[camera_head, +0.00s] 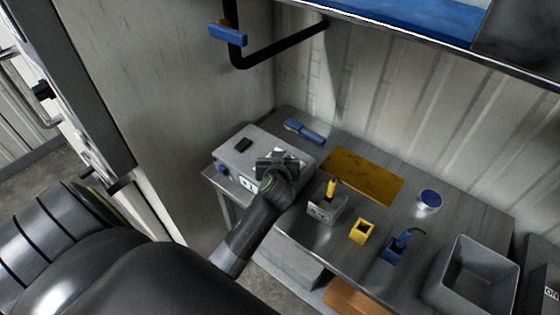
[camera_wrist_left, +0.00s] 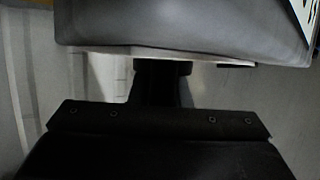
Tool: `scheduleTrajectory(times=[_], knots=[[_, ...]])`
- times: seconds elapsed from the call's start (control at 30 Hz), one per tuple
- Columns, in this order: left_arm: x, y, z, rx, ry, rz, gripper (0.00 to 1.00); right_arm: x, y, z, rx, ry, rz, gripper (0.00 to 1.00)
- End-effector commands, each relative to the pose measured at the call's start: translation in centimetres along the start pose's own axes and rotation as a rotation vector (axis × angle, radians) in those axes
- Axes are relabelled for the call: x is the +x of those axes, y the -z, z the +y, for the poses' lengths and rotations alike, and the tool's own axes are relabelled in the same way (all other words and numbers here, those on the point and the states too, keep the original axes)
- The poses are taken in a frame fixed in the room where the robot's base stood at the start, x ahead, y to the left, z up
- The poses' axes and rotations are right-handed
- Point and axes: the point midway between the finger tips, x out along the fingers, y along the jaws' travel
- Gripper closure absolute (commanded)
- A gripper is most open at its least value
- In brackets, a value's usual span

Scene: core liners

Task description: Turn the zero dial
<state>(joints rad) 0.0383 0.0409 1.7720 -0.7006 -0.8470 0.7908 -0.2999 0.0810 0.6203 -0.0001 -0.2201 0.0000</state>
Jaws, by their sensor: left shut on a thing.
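A grey instrument box (camera_head: 235,160) with a lit display (camera_head: 249,184) stands at the left end of the bench. A black block (camera_head: 243,145) is on its top and a small blue part (camera_head: 222,170) is on its front. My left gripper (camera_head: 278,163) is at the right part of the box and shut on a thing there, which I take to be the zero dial. The gripper hides the dial in the head view. In the left wrist view, the dark gripper (camera_wrist_left: 162,72) meets the box's grey edge (camera_wrist_left: 185,35); its fingertips are hard to make out. My right gripper is out of view.
A blue tool (camera_head: 304,131) lies behind the box. To the right are a brown mat (camera_head: 362,176), a grey holder (camera_head: 325,210) with a yellow-handled tool, a yellow holder (camera_head: 361,232), a blue holder (camera_head: 392,250), a round tin (camera_head: 429,201) and a grey bin (camera_head: 475,275).

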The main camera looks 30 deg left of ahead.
Motion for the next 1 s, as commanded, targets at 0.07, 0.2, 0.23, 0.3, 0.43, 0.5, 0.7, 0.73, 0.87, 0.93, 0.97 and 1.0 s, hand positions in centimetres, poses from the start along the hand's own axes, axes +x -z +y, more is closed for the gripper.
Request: scheduleTrajectory(times=[0.07, 0.2, 0.23, 0.3, 0.43, 0.5, 0.7, 0.73, 0.87, 0.93, 0.97, 1.0], knots=[[0.2, -0.9, 0.0, -0.029, 0.062, -0.006, 1.00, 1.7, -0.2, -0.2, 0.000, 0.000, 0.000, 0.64], [0.2, -0.8, -0.2, -0.071, 0.164, -0.007, 1.00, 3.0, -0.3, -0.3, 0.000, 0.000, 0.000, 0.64], [0.2, -0.8, -0.2, -0.079, 0.183, -0.007, 1.00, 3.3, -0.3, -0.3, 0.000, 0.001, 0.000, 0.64], [0.2, -0.8, -0.3, -0.095, 0.226, -0.008, 1.00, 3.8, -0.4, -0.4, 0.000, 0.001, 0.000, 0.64], [0.1, -0.8, -0.4, -0.121, 0.290, -0.009, 1.00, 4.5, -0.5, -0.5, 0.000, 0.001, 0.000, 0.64], [0.1, -0.7, -0.5, -0.131, 0.316, -0.010, 1.00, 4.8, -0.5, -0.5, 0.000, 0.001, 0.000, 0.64], [0.0, -0.7, -0.6, -0.150, 0.364, -0.012, 1.00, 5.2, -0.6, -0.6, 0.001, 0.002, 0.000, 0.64], [0.0, -0.6, -0.6, -0.151, 0.368, -0.012, 1.00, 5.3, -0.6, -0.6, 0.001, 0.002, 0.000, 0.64], [-0.1, -0.6, -0.7, -0.154, 0.378, -0.013, 1.00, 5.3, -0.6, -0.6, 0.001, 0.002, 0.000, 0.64], [-0.1, -0.6, -0.7, -0.155, 0.380, -0.014, 1.00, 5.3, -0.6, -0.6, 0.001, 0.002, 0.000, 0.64], [-0.1, -0.6, -0.7, -0.155, 0.380, -0.014, 1.00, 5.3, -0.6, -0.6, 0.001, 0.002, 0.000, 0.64], [-0.1, -0.6, -0.7, -0.155, 0.380, -0.014, 1.00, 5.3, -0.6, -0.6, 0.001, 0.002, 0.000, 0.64]])
